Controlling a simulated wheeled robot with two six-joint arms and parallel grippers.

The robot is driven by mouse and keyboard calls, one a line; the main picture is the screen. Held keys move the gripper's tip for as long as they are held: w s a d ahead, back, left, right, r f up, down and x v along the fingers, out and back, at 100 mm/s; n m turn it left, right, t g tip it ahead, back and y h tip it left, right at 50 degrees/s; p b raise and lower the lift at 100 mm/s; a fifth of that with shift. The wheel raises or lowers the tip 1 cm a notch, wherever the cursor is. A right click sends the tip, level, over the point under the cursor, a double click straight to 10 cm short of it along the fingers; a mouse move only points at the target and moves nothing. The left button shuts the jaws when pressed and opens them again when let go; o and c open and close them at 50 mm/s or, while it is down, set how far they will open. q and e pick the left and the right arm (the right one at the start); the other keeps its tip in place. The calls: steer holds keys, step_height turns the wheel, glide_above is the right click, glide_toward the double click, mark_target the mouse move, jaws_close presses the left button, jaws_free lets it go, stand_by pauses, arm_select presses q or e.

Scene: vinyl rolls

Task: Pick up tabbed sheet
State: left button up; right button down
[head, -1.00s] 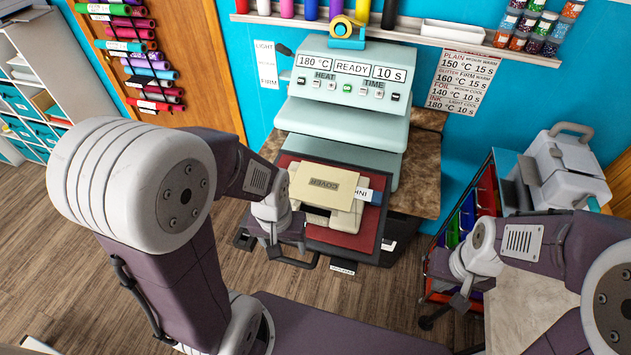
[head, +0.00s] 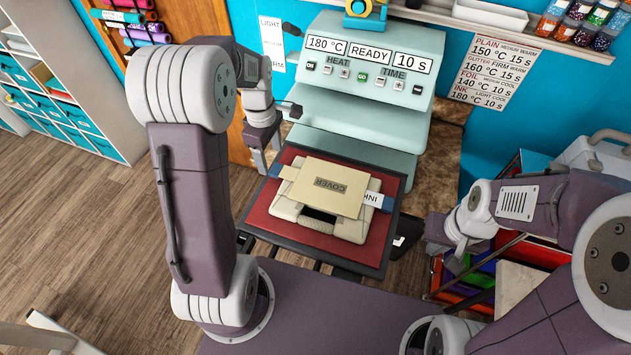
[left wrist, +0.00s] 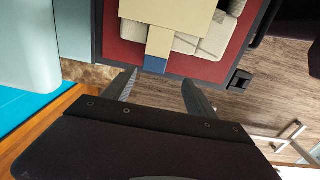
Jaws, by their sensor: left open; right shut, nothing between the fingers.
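A tan sheet marked COVER (head: 322,187) lies on a cream folded item (head: 347,226) on the press's red lower plate (head: 268,217). A tan tab with a blue end (head: 275,171) sticks out at its left, and a white INK label with a blue end (head: 377,201) at its right. My left gripper (head: 268,158) is open and empty at the plate's left edge. In the left wrist view, the tab's blue end (left wrist: 155,65) lies just ahead of the open fingers (left wrist: 158,76), apart from them. My right gripper (head: 458,256) is shut and empty, right of the plate.
The green heat press (head: 360,95) stands behind the plate, showing 180 °C, READY and 10 s. A cart with coloured bins (head: 475,277) is at the right. Open wood floor (head: 75,225) lies to the left.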

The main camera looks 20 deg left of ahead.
mark_target(275, 168)
arm_select(q)
steer(key=shift+w+a+f, duration=0.2)
steer(key=shift+w+f, duration=0.6)
steer(key=shift+w, duration=0.05)
steer(key=f, duration=0.2)
steer(key=s+f, duration=0.1)
steer(key=shift+d+f+p, duration=0.3)
steer(key=shift+d+p, duration=0.05)
steer(key=shift+d, duration=0.05)
steer(key=shift+f, duration=0.35)
steer(key=shift+w+a+f, duration=0.1)
steer(key=shift+w+f, duration=0.1)
steer(key=shift+w, duration=0.15)
steer(key=c, duration=0.3)
steer(key=shift+r, duration=0.1)
jaws_close()
arm_select(e)
steer(key=shift+w+r, duration=0.25)
steer(key=shift+w, duration=0.35)
